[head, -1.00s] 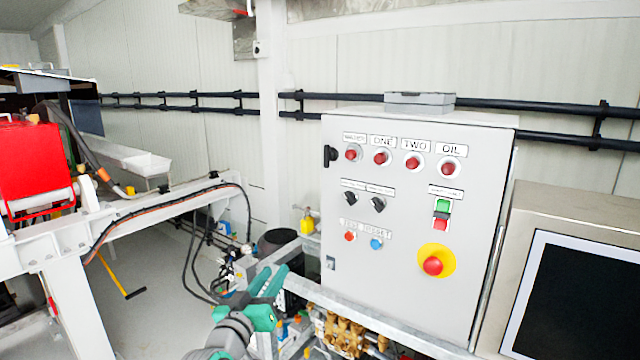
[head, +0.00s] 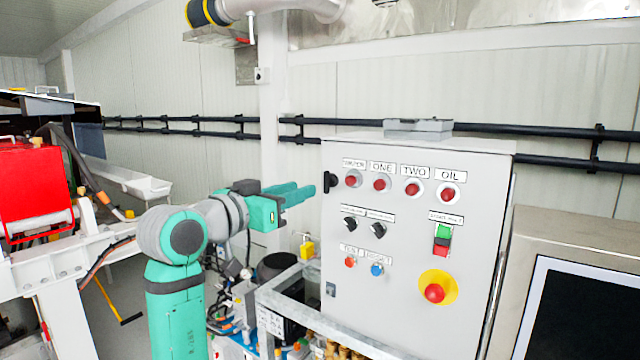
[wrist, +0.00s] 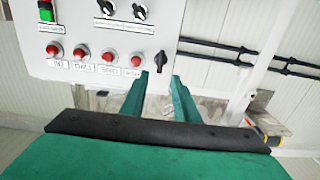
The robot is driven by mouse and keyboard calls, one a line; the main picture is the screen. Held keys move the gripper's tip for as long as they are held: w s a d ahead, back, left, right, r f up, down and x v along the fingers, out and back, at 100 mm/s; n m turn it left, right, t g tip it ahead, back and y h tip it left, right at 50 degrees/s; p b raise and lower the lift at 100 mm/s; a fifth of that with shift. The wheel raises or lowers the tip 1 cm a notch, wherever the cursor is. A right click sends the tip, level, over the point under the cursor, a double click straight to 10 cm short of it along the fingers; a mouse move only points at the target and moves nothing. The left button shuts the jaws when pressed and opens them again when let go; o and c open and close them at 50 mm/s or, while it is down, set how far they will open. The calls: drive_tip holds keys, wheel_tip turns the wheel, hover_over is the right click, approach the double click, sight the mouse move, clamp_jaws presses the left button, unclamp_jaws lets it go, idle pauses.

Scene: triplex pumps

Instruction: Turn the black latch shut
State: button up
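The black latch (head: 330,182) sits on the upper left edge of the grey control cabinet's door (head: 400,280). It also shows in the wrist view (wrist: 160,61), just beyond the fingertips, with its handle looking roughly upright. My gripper (head: 306,192) is raised just left of the latch in the head view, green fingers pointing right towards it. In the wrist view my gripper (wrist: 161,80) has its two fingers apart with nothing between them. The latch lies about in line with the gap. A gap seems to remain between fingertips and latch; exact depth cannot be told.
Red buttons (head: 380,184) and black knobs (head: 378,230) sit right of the latch. A red emergency stop (head: 434,293) is lower on the door. A metal frame rail (head: 290,310) runs below. Black pipes (head: 560,165) line the wall behind.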

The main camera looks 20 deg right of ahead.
sight(325, 181)
drive_tip(key=x, duration=0.9)
clamp_jaws()
